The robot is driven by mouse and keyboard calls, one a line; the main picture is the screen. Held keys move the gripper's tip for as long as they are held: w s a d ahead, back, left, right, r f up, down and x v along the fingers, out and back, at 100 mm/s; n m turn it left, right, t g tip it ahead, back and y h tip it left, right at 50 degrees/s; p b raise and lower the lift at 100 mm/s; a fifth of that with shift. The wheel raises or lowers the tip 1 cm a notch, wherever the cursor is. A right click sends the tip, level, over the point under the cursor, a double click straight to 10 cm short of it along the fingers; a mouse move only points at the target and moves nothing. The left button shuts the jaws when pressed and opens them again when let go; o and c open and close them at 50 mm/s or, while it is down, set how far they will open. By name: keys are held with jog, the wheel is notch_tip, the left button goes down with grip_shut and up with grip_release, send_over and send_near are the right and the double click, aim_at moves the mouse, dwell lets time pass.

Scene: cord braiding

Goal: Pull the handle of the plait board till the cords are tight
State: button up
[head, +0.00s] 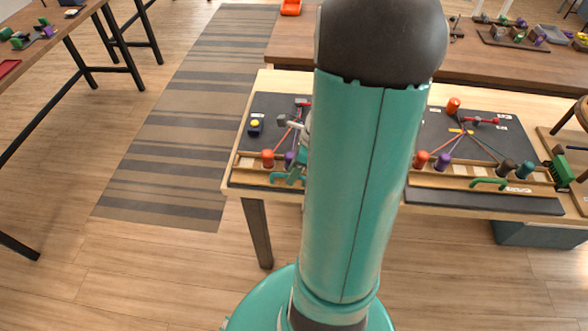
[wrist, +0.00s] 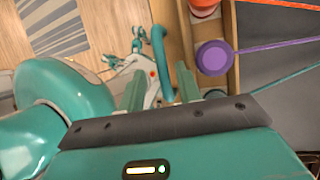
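The left plait board (head: 262,108) is dark with a wooden rail at its front edge. Its teal handle (head: 280,178) sticks out in front of the rail. In the wrist view the teal handle (wrist: 159,48) is a bent bar. It runs down into the gap between the fingers of my gripper (wrist: 159,92). The fingers stand apart, with visible space beside the bar; I cannot tell whether they touch it. An orange spool (head: 267,157) and a purple spool (wrist: 213,57) sit in the rail, with cords leading off them. My arm hides the board's right part.
A second board (head: 440,130) with a green handle (head: 488,183) lies to the right. A small dark block with a yellow top (head: 255,124) sits on the left board. The striped rug (head: 170,130) and the floor left of the table are clear.

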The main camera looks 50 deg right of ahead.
jog(key=v, duration=1.3)
jog(key=shift+d+r, duration=0.2)
jog(key=shift+r, duration=0.15)
jog(key=a+r+n+t+h, duration=0.1)
jog(key=a+r+n, duration=0.3)
jog(key=a+n, duration=0.9)
jog(key=a+r+n+t+h, duration=0.2)
jog(key=a+r+n, duration=0.3)
jog(key=a+n, duration=0.9)
jog(key=shift+w+a+r+n+h, duration=0.15)
jog(key=shift+a+r+n+h, duration=0.15)
jog(key=shift+n+h, duration=0.5)
